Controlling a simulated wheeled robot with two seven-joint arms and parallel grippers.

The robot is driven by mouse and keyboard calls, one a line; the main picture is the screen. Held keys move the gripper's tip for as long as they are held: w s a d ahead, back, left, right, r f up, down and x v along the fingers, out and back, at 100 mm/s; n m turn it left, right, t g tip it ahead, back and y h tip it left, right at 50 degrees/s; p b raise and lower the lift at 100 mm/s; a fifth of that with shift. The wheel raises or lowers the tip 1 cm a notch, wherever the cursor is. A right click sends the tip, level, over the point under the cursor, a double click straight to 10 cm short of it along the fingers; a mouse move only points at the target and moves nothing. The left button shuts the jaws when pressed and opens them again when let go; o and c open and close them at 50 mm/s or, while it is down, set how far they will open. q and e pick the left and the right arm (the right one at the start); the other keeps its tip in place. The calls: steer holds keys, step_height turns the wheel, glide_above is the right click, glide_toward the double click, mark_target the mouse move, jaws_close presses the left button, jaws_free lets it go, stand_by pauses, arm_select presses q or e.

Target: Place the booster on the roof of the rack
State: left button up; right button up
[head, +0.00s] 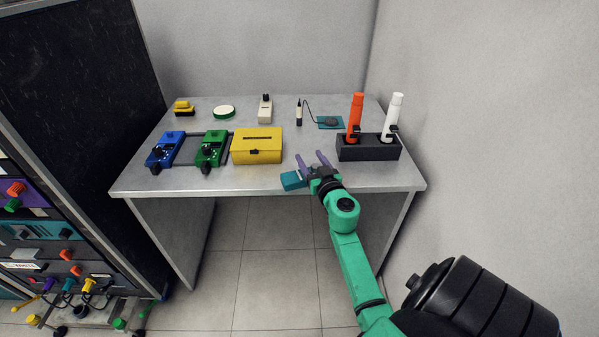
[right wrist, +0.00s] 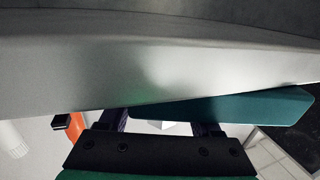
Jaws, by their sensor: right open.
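I cannot tell for sure which item is the booster; no label reads clearly. A small teal block (head: 293,180) lies at the table's front edge, just left of my right gripper (head: 311,160). Two purple fingers stand apart there, with nothing seen between them. In the right wrist view, a teal slab (right wrist: 235,107) shows beyond the dark fingers, partly hidden by a large grey surface. The rack (head: 40,230) stands at the left, with coloured modules and a tall black panel (head: 80,130). Its roof is not clearly seen. My left gripper is out of view.
The table (head: 215,182) carries a blue device (head: 166,148), a green device (head: 211,146), a yellow box (head: 257,150) and a dark holder (head: 370,150) with orange and white sticks. Small items line the back. Walls close off the back and right.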

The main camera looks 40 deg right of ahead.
steer(key=shift+s+a+r, duration=0.4)
steer(key=shift+s+r, duration=0.25)
steer(key=c, duration=0.5)
jaws_close()
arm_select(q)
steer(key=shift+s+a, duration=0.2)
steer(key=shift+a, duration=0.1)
arm_select(e)
steer(key=shift+w+f, duration=0.1)
steer(key=shift+f, duration=0.15)
arm_select(q)
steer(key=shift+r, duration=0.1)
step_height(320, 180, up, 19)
steer(key=p, duration=1.8)
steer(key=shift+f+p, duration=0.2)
steer(key=shift+p, duration=0.15)
arm_select(e)
step_height(320, 180, up, 20)
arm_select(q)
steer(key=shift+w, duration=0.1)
arm_select(e)
steer(key=shift+d, duration=0.1)
